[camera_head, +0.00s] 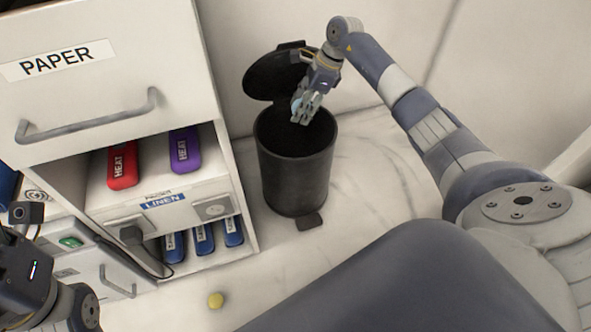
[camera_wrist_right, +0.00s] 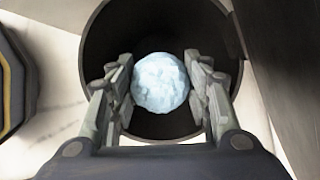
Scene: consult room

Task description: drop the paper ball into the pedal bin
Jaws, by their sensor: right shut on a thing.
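The black pedal bin (camera_head: 293,178) stands on the floor beside the cabinet, its lid (camera_head: 270,77) open and tilted back toward the wall. My right gripper (camera_head: 305,112) is over the bin's mouth, pointing down. In the right wrist view my right gripper (camera_wrist_right: 168,92) is shut on the pale, crumpled paper ball (camera_wrist_right: 160,82), with a finger on each side. The dark inside of the bin (camera_wrist_right: 165,30) lies behind the ball. My left gripper is not clearly seen; only part of my left arm shows at the lower left.
The white cabinet (camera_head: 245,200) stands left of the bin, with a red box (camera_head: 123,166), a purple box (camera_head: 185,149) and several blue boxes (camera_head: 204,239) on its shelves. A yellow ball (camera_head: 216,300) lies on the floor. The bin's pedal (camera_head: 309,221) faces the front.

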